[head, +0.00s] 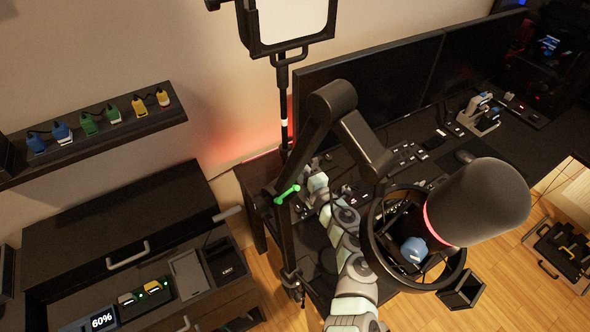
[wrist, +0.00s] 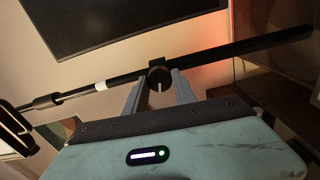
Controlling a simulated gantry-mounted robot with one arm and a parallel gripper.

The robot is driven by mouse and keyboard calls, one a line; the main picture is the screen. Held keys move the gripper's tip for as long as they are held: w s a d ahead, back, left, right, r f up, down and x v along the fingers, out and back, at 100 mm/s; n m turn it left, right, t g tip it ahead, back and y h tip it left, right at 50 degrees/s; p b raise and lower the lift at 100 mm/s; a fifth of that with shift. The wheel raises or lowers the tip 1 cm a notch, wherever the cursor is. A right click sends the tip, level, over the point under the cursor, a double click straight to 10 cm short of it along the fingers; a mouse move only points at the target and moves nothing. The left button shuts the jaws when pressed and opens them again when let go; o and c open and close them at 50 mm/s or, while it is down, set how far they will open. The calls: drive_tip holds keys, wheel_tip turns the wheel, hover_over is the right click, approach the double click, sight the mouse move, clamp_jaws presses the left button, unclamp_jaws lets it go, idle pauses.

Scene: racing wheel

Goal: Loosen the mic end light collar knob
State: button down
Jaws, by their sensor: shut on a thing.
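The dark light pole (wrist: 225,54) runs diagonally across the wrist view, with a white band to the left of a small collar. A round black slotted knob (wrist: 158,78) sits on this collar. My gripper (wrist: 160,88) has one grey finger on each side of the knob and is shut on it. In the head view the light pole (head: 284,100) drops from the light panel (head: 292,20) behind the mic arm. My gripper (head: 313,166) is beside the lower pole there, and the knob cannot be made out.
The black mic arm (head: 332,102) and large microphone (head: 478,203) hang in front of my arm. A green handle (head: 287,194) is left of my gripper. Monitors (head: 365,85) stand behind, and a steering wheel (head: 376,252) is at the right. A dark cabinet (head: 125,225) is at the left.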

drive_tip(key=shift+n+b, duration=0.45)
drive_tip(key=shift+n, duration=0.15)
drive_tip(key=c, duration=1)
unclamp_jaws()
drive_tip(key=v, duration=1.1)
drive_tip(key=shift+d, duration=0.1)
